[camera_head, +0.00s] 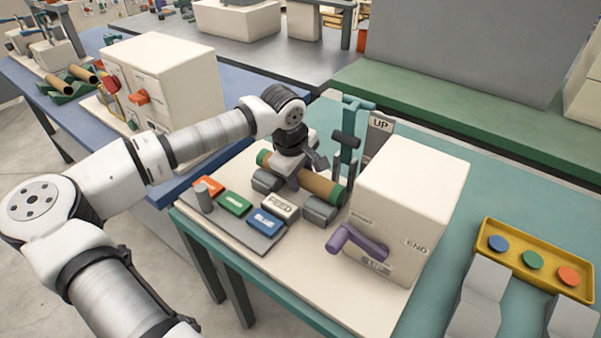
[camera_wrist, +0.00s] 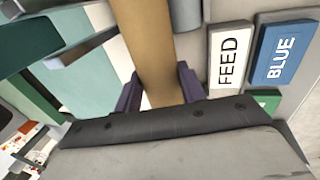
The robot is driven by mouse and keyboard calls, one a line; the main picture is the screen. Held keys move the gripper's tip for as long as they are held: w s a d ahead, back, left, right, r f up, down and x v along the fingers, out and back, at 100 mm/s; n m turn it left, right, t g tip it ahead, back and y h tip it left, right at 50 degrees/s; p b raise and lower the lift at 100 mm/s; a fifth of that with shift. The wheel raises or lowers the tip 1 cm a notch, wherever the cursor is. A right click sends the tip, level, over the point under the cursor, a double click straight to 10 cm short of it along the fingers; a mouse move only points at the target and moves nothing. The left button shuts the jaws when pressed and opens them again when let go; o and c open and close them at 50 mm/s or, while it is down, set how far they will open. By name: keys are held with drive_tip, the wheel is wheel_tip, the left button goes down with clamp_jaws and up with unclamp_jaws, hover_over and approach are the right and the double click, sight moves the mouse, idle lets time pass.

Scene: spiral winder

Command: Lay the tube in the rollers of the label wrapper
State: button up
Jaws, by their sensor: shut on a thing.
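The tube (camera_head: 318,185) is brown cardboard with green ends. It lies lengthwise over the grey rollers (camera_head: 319,209) of the label wrapper (camera_head: 412,200), which has a cream housing and a purple crank. My gripper (camera_head: 293,180) is above the tube's middle, shut on it. In the wrist view the tube (camera_wrist: 148,50) passes between the purple fingers of my gripper (camera_wrist: 160,88). Whether the tube's underside touches the rollers is hidden.
Orange, green, blue and FEED buttons (camera_head: 280,206) sit in front of the rollers. A green post (camera_head: 346,150) and an UP lever (camera_head: 380,126) stand behind. A yellow tray (camera_head: 512,254) with coloured discs lies at the right. Another cream machine (camera_head: 170,88) stands on the blue bench at the left.

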drive_tip(key=o, duration=1.1)
drive_tip(key=shift+c, duration=0.2)
drive_tip(key=b+v, duration=0.2)
drive_tip(key=v, duration=1.2)
wheel_tip(320, 180, up, 7)
drive_tip(key=p, duration=0.4)
drive_tip(key=shift+p, duration=0.4)
